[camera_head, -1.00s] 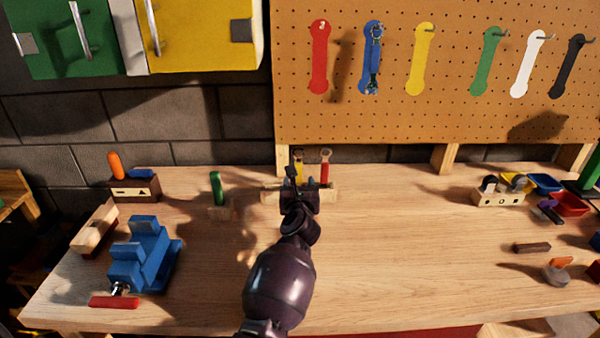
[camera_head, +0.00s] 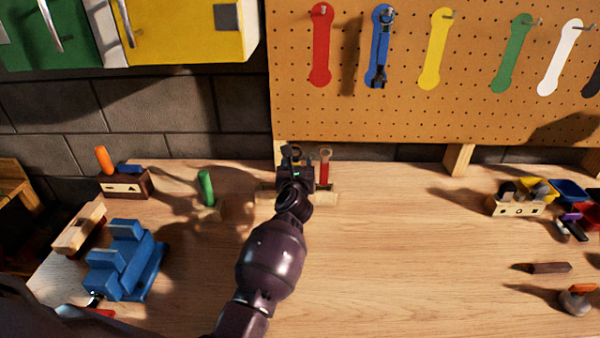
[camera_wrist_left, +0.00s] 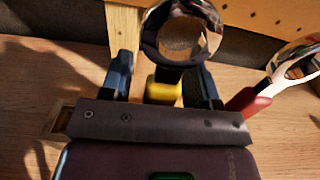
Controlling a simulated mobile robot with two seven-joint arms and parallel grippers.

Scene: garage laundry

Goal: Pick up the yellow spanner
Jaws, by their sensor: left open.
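The yellow spanner (camera_wrist_left: 164,91) stands upright in the wooden rack (camera_head: 328,198), with its shiny ring head up and part of its yellow handle showing in the left wrist view. My left gripper (camera_head: 296,157) is at the rack and covers most of this spanner in the head view. Its two dark fingers are open, one on each side of the yellow handle in the left wrist view. I cannot tell whether they touch it. The lower handle is hidden behind the gripper body. My right gripper is not in view.
A red spanner (camera_head: 325,168) stands in the rack close to the gripper's right; its handle also shows in the left wrist view (camera_wrist_left: 246,101). A green-handled tool (camera_head: 206,187) and blue vise (camera_head: 125,258) stand to the left. The bench (camera_head: 400,260) is clear at centre right.

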